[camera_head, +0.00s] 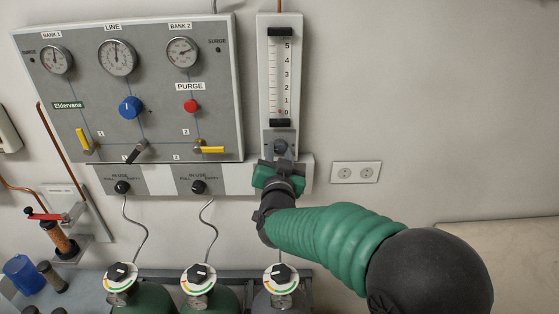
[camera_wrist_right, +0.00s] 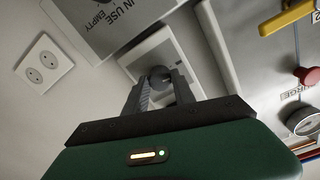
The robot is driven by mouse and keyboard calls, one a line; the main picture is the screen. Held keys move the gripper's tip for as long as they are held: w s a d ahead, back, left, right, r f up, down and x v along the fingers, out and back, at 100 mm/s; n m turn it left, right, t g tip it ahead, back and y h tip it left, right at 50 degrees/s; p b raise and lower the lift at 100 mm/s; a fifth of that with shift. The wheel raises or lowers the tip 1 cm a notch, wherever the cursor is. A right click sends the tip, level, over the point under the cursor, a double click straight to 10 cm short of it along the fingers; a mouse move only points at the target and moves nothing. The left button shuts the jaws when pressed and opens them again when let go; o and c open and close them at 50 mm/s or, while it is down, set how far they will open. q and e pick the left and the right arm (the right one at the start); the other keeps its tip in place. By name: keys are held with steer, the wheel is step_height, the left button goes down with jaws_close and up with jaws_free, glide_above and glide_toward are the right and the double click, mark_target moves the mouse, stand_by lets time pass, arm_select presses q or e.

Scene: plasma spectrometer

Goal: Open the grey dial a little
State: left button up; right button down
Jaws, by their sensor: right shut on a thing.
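The grey dial (camera_head: 280,147) sits at the foot of the flow meter (camera_head: 263,80), a tall white panel with a scale marked 0 to 5. A small red mark shows near the 0 of the scale. My right gripper (camera_head: 281,158) reaches up to the dial from below. In the right wrist view the dial (camera_wrist_right: 160,74) lies between the two dark fingers of my gripper (camera_wrist_right: 162,83), which are shut on it. The fingers partly cover the dial, and its exact turn is hard to tell. My left gripper is not in view.
Left of the meter is a grey panel (camera_head: 75,107) with several gauges, a blue knob (camera_head: 131,107), a red purge knob (camera_head: 191,106) and yellow levers. A wall socket (camera_head: 356,173) is to the right. Gas cylinders (camera_head: 209,301) with regulators stand below. The right wall is clear.

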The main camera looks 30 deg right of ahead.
steer(key=shift+f+m+b, duration=0.25)
steer(key=shift+m+b, duration=0.55)
steer(key=shift+m, duration=0.2)
steer(key=c, duration=1.5)
jaws_free()
steer(key=o, duration=0.5)
steer(key=shift+w+r, duration=0.1)
steer(key=shift+w, duration=0.05)
steer(key=shift+c, duration=0.2)
